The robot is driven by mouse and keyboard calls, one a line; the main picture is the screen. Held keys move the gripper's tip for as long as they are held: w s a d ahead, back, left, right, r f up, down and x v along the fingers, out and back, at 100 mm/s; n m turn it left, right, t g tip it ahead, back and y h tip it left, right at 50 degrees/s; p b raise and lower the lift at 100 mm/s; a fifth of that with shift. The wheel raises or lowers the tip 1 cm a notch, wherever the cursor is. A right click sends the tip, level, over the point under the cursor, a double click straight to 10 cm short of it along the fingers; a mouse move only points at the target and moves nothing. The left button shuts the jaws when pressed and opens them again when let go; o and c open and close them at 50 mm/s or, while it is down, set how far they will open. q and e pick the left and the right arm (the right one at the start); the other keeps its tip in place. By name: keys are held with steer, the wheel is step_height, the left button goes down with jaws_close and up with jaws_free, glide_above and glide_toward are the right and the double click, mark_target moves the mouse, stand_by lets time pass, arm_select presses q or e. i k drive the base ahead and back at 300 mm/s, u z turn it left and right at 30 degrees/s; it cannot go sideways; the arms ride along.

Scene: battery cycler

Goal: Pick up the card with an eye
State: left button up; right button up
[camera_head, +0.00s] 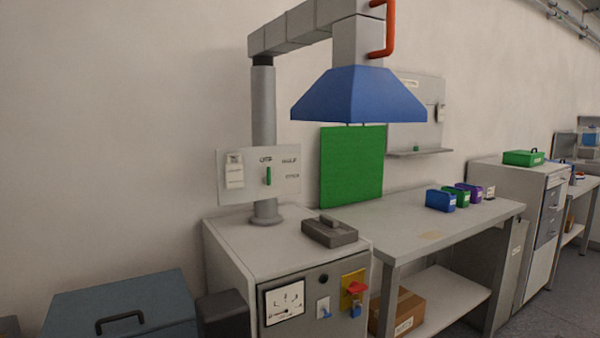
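I cannot make out an eye on any card in the head view. A small white card or tag (234,170) hangs at the left of the pale switch panel (258,192); its markings are too small to read. Another small light tag (440,113) is at the right of the grey wall board (420,95), also unreadable. A small pale piece (489,191) at the right end of the workbench is too small to identify. Neither of my grippers is in view.
A grey cabinet (262,243) with a gauge and red switch stands in front, a dark block on top. A blue hood (358,97) overhangs the workbench (400,218), which holds several coloured bins (440,200). A blue-grey chest (120,308) is lower left. Floor shows at lower right.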

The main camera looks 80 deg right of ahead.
mark_target(234, 171)
steer(key=z, duration=2.4)
